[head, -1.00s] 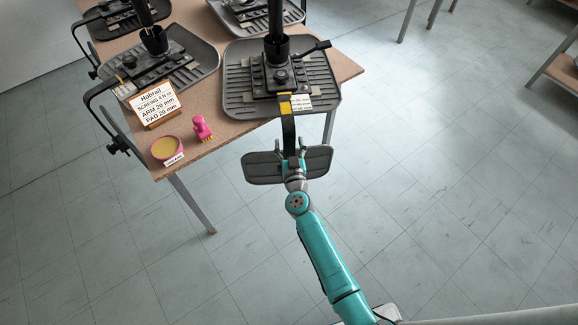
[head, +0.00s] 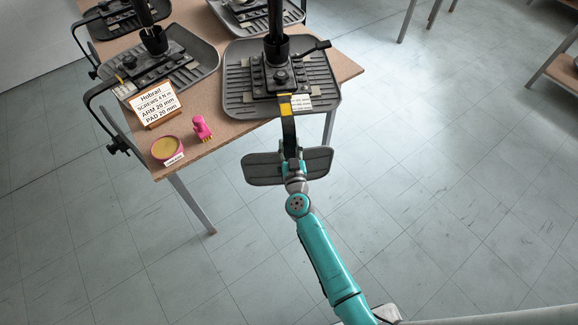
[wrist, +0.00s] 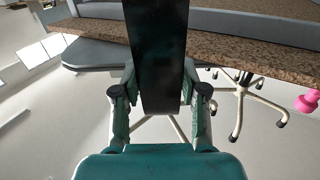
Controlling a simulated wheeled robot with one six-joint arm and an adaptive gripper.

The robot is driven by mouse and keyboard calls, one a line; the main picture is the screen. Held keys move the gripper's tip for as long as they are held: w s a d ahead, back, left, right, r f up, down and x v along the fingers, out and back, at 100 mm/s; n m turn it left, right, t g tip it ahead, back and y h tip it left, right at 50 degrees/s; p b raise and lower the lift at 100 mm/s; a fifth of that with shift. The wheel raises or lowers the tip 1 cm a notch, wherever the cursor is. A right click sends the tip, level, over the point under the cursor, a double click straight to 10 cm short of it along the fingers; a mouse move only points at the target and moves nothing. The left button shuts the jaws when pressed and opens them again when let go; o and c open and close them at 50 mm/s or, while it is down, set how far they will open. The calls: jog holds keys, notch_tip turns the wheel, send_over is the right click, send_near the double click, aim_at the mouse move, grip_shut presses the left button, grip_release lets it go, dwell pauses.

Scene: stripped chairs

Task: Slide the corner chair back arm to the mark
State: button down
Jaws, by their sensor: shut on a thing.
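The corner chair seat (head: 240,90), a dark grey ribbed shell turned underside up, sits at the table's front right corner. Its black back arm (head: 290,130) reaches out past the table edge toward me, with a yellow band (head: 286,106) beside a small white scale label (head: 301,103). A dark pad (head: 316,163) is at the arm's near end. My gripper (head: 292,163) is shut on the arm at the pad. In the wrist view the arm (wrist: 160,50) stands between the fingers of my gripper (wrist: 160,90). The mark cannot be read clearly.
The brown table (head: 225,138) holds other upturned seats (head: 195,62), a Hobrail sign (head: 155,105), a pink bowl (head: 166,149) and a pink tool (head: 202,128). The floor (head: 430,190) to the right is clear. A chair base (wrist: 240,100) shows below in the wrist view.

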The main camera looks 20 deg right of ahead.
jog(key=shift+s+a, duration=0.15)
jog(key=shift+s, duration=0.55)
jog(key=shift+c, duration=1.5)
grip_release()
jog(key=shift+s+a, duration=0.15)
jog(key=shift+s, duration=0.8)
jog(key=shift+s+a, duration=0.2)
jog(key=shift+s, duration=0.8)
jog(key=shift+s+a, duration=0.15)
jog(key=shift+s, duration=0.8)
